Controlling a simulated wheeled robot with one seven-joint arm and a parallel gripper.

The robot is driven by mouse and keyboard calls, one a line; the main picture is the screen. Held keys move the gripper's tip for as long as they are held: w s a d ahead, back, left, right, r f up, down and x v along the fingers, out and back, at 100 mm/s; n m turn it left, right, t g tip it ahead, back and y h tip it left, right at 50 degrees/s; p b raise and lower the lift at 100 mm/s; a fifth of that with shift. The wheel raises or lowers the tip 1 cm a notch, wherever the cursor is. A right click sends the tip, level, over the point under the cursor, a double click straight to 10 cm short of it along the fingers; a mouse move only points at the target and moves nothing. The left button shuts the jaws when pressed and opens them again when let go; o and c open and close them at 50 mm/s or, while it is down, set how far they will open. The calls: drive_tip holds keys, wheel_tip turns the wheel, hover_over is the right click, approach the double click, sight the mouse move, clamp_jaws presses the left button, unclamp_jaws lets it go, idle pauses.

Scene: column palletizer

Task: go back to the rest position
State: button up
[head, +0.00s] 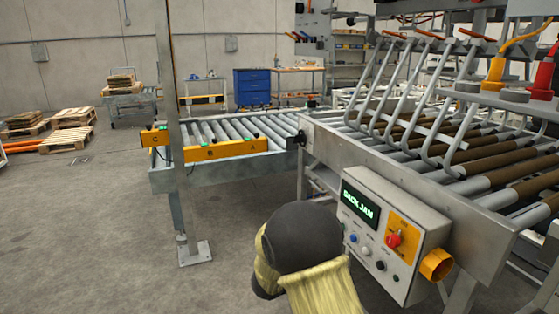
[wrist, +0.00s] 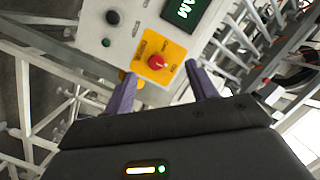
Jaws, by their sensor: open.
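My gripper (wrist: 162,90) shows in the wrist view with its two purple fingers spread apart and nothing between them. It faces the control box, whose red knob (wrist: 157,62) on an orange plate (wrist: 160,58) appears between and beyond the fingertips. I cannot tell from this view how far the fingertips are from the box. In the head view my arm, with a dark rounded joint and a yellowish sleeve, stands in front of the control box (head: 375,262); the gripper itself is hidden there. The box's green display (head: 360,204) reads "BACK JAM".
A roller conveyor (head: 245,130) runs across the middle, with an orange-yellow rail marked C, B, A. A steel post (head: 180,150) stands on the floor at its left. The machine frame with brown rollers (head: 500,165) fills the right. Open floor (head: 90,230) lies at the left.

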drive_tip(key=s+a+f+n+y, duration=0.2)
drive_tip(key=s+a+n+y, duration=0.25)
drive_tip(key=n+y, duration=1)
drive_tip(key=s+d+f+n+g+p, duration=0.2)
drive_tip(key=s+n+g, duration=0.45)
drive_tip(key=s, duration=1.25)
wheel_tip(320, 180, up, 23)
drive_tip(key=d+p, duration=0.1)
drive_tip(key=p, duration=2.1)
drive_tip(key=shift+n+t, duration=0.35)
drive_tip(key=shift+n, duration=0.05)
drive_tip(key=shift+f, duration=0.1)
drive_tip(key=shift+w, duration=0.1)
